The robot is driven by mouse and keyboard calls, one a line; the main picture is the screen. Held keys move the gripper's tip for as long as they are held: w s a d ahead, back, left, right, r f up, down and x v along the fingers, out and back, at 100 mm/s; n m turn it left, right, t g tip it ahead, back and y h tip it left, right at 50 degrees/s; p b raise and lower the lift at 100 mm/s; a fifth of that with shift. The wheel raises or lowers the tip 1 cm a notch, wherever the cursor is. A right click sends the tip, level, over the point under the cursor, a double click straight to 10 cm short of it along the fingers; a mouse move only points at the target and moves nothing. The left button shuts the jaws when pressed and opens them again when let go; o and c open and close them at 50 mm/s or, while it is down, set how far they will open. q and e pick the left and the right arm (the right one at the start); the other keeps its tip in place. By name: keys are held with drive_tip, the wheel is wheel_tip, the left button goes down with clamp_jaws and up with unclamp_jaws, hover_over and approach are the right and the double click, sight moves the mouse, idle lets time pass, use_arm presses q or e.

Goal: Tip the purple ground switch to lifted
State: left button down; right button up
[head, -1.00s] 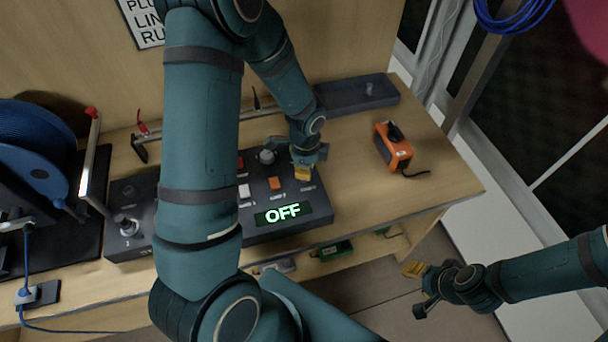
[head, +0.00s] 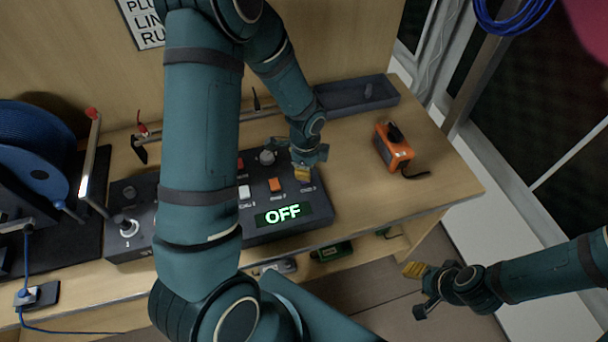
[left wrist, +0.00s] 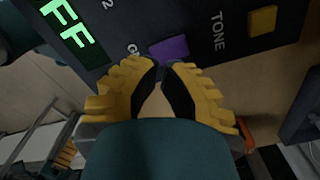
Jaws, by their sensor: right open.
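The purple ground switch (left wrist: 169,48) shows in the left wrist view on the dark control panel, just beyond my fingertips, beside the partly covered label "G…". In the head view my left gripper hides it. My left gripper (left wrist: 160,68) has its yellow fingers drawn together at the tips, with nothing seen between them; the tips are very close to the switch, and I cannot tell if they touch it. In the head view the left gripper (head: 303,172) is over the panel's right end. My right gripper (head: 417,288) is open and empty, off the bench's front edge.
The panel's green display (head: 283,214) reads OFF. An orange button (head: 275,185) and a white button (head: 244,192) lie left of the left gripper. An orange device (head: 393,147) with a cable and a dark tray (head: 345,101) stand on the bench.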

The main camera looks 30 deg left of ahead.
use_arm(q)
drive_tip(key=shift+f+b, duration=1.45)
drive_tip(key=shift+f, duration=0.3)
idle(1.0)
drive_tip(key=shift+r, duration=0.15)
drive_tip(key=shift+r+p, duration=2.7)
drive_tip(key=shift+r, duration=0.7)
